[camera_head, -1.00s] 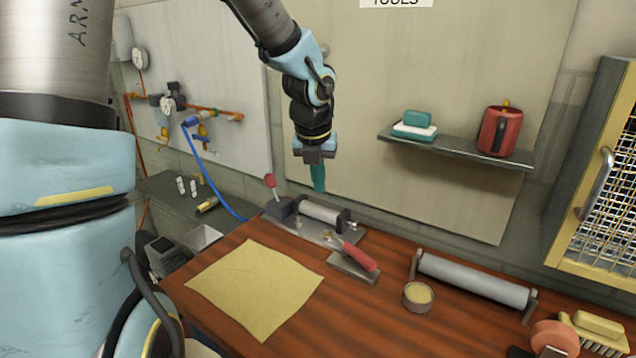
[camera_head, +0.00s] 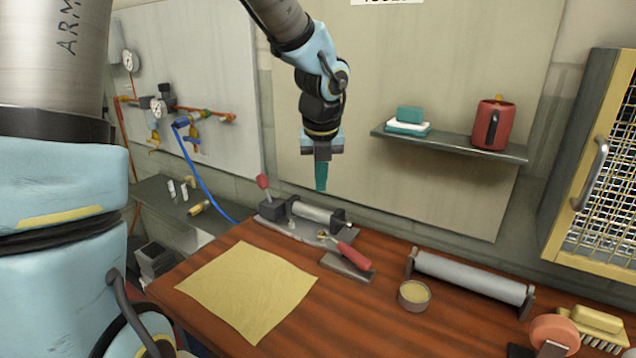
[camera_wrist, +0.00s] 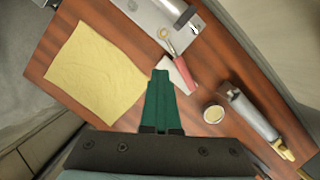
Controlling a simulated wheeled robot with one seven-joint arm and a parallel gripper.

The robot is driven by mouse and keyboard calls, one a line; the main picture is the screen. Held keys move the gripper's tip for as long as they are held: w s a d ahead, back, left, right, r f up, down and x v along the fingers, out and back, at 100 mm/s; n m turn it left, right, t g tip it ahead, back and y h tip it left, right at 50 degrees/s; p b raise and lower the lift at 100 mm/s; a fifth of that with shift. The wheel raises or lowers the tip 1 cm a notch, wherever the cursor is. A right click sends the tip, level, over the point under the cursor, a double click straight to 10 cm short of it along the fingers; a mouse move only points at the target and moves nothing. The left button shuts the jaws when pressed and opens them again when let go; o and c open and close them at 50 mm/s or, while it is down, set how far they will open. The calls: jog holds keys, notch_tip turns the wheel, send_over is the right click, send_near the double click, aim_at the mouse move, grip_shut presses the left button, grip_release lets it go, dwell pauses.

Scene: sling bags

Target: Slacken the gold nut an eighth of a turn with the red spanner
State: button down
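The red spanner (camera_head: 354,256) lies at the back of the wooden bench, its handle over a small grey block. Its metal head points to the back left, at a small gold piece (camera_head: 322,235) on the fixture's plate, which looks like the gold nut. I cannot tell whether the jaws are around it. The spanner also shows in the wrist view (camera_wrist: 184,76), with the gold nut at its far end (camera_wrist: 164,33). My gripper (camera_head: 321,190), with teal fingers, hangs above the fixture, apart from the spanner. The fingers look shut and empty in the wrist view (camera_wrist: 163,74).
The fixture has a grey cylinder (camera_head: 314,212) and a red-knobbed lever (camera_head: 263,182). A yellow cloth (camera_head: 245,290) covers the bench's left. A round tin (camera_head: 414,296), a long roller (camera_head: 472,277) and brushes (camera_head: 595,322) are right. A shelf (camera_head: 450,142) holds a red mug.

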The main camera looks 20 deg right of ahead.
jog(key=shift+s+d+n, duration=0.2)
jog(key=shift+d+n, duration=0.25)
jog(key=shift+n, duration=0.15)
jog(key=shift+s+d+n+y+b, duration=0.15)
jog(key=shift+d+n+y+b, duration=0.25)
jog(key=shift+d+n+b, duration=0.45)
jog(key=shift+a+r+p, duration=0.1)
jog(key=shift+a+p, duration=0.25)
jog(key=shift+p, duration=0.35)
